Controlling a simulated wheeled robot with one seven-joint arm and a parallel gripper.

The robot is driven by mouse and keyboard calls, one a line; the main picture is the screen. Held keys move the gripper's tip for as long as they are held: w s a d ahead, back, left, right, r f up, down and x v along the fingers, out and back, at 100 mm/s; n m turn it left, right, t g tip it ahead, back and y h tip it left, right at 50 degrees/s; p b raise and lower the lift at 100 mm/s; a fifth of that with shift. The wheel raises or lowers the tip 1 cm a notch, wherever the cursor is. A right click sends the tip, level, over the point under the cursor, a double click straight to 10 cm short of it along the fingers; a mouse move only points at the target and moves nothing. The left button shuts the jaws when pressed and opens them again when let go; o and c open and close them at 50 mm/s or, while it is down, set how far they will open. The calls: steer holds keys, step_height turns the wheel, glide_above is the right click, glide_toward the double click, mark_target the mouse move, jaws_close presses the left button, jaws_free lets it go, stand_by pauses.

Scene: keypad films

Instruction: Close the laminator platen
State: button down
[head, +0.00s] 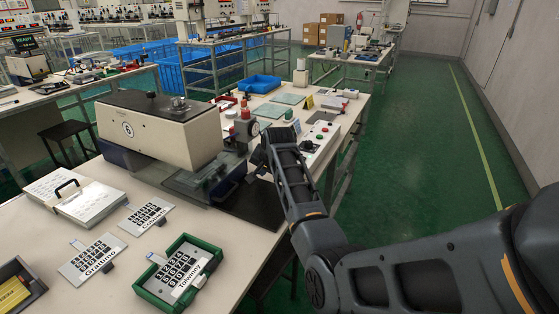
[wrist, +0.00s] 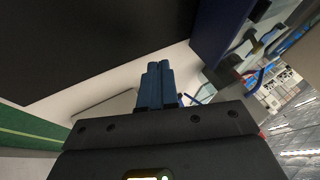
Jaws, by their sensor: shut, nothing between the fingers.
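The laminator (head: 160,125) is a cream and dark machine on the left of the worktable in the head view. Its head sits above a grey, partly see-through lower part (head: 205,178); I cannot clearly tell which part is the platen or how far open it is. A black mat (head: 252,205) lies in front of it. My gripper (head: 262,168) is beside the machine's right front, above the table, partly hidden by my arm. In the wrist view its blue fingers (wrist: 157,66) are together and empty, with a large black surface (wrist: 90,40) and a dark blue part (wrist: 215,28) beyond.
A green frame holding a keypad film (head: 180,272), loose films (head: 90,258) and a binder (head: 88,202) lie in front of the laminator. A red-topped post (head: 245,112) and a box with buttons (head: 318,140) stand close to my gripper. The green floor at right is clear.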

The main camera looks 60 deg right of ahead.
steer(key=v, duration=0.9)
steer(key=shift+w+r, duration=0.15)
steer(key=shift+r, duration=0.1)
steer(key=shift+a, duration=0.1)
